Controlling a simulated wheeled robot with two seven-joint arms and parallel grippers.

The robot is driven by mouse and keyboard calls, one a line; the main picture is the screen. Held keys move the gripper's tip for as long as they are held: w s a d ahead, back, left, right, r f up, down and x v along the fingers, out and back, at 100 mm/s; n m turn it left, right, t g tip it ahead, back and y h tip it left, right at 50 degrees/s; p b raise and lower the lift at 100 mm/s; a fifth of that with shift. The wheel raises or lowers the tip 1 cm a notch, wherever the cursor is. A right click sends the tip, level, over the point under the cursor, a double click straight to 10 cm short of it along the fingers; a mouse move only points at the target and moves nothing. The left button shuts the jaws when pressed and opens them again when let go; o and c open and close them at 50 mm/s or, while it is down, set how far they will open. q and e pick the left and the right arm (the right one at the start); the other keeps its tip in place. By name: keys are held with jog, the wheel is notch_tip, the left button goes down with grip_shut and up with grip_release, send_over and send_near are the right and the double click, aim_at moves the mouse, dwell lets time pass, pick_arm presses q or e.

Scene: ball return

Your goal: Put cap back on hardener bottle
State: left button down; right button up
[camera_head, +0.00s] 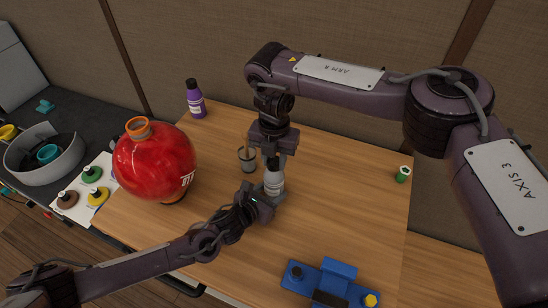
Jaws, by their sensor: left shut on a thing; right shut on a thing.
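A small white bottle (274,182), which looks like the hardener bottle, stands upright near the middle of the wooden table. My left gripper (268,196) comes in low from the left and is shut on the bottle's lower part. My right gripper (272,154) points down from above and is shut on a dark cap (271,163). The cap is directly over the bottle's top. I cannot tell whether it is seated on the neck or just above it. The fingers hide parts of both.
A clear cup with a stick (247,159) stands close left of my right gripper. A large red ball (155,162) sits at the left. A purple bottle (195,99) is at the back, a green-and-white item (403,174) at the right, a blue fixture (328,281) in front.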

jog(key=m, duration=0.4)
jog(key=o, duration=1.2)
notch_tip(320, 180, up, 12)
pick_arm(q)
jog(key=c, duration=0.5)
grip_release()
